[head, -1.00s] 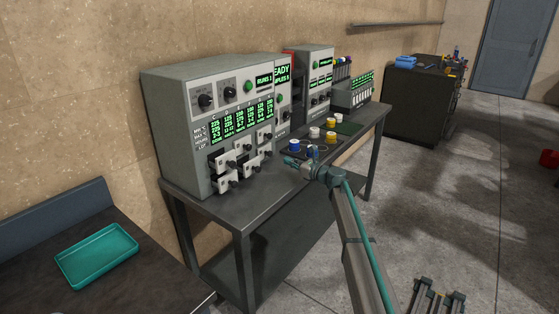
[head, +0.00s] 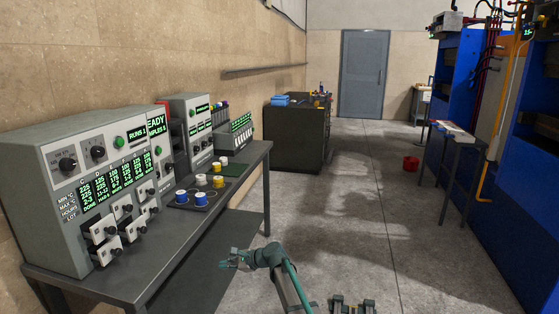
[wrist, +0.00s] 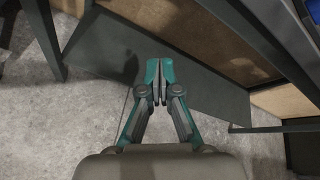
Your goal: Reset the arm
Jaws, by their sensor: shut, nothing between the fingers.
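My gripper (head: 230,258) is in front of the workbench in the head view, apart from it and from the things on it. In the wrist view, its teal fingertips (wrist: 158,72) meet in the middle. It is shut and empty. The grey floor and the bench's lower shelf (wrist: 195,85) lie beyond the fingers in that view. My arm is bent, with its forearm reaching up from the bottom of the head view.
The workbench (head: 235,165) holds a grey control unit (head: 30,165) with several drawers, and a tray of cups (head: 201,200). A dark cabinet (head: 295,145) stands beyond it. A small table (head: 455,140) and blue presses (head: 530,200) stand at right. A red bucket (head: 411,163) is on the open floor.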

